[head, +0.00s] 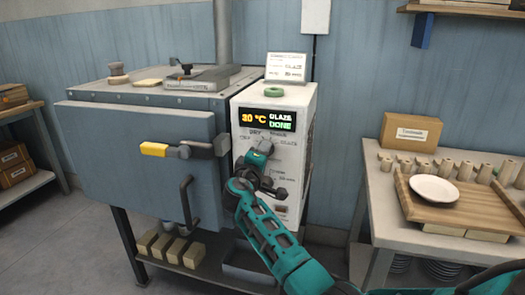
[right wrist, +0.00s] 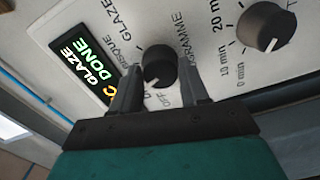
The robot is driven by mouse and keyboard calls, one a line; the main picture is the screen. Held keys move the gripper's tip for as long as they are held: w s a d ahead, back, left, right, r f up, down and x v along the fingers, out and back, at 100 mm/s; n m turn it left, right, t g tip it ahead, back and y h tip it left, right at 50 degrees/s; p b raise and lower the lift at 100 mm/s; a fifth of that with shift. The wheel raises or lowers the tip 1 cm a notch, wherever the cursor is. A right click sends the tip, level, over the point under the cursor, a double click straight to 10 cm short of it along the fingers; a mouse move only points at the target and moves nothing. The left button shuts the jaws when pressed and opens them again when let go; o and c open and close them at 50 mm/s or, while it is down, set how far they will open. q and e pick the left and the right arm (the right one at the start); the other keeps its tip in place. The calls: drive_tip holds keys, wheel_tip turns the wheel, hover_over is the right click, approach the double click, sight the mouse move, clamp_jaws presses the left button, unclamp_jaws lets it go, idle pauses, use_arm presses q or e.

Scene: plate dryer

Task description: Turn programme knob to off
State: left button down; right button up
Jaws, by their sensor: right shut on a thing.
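The round black programme knob (right wrist: 158,66) sits on the white control panel (head: 298,150). My right gripper (right wrist: 160,70) has one finger on each side of the knob and is shut on it. A pale mark on the knob's rim faces the labels near my gripper, around the partly hidden DRY and the OFF label (right wrist: 162,96); I cannot tell exactly which one it points at. In the head view my right gripper (head: 257,158) covers the knob below the display (head: 266,120), which reads 30 °C, GLAZE, DONE. My left gripper is not in view.
A second black knob (right wrist: 265,27) with minute marks is beside the programme knob. The dryer door (head: 130,140) is shut, with a yellow-ended latch (head: 154,149) and a dark handle (head: 187,200). A table at right holds a white plate (head: 434,190) on a wooden board.

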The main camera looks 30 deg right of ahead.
drive_tip(key=shift+r+n+p, duration=0.15)
drive_tip(key=shift+n+p, duration=0.75)
drive_tip(key=shift+n, duration=1.25)
drive_tip(key=shift+r+n+p, duration=0.1)
drive_tip(key=shift+n+p, duration=0.8)
drive_tip(key=shift+n, duration=1.25)
drive_tip(key=o, duration=1.1)
drive_tip(key=shift+f, duration=0.1)
drive_tip(key=shift+c, duration=0.2)
drive_tip(key=shift+a, duration=0.1)
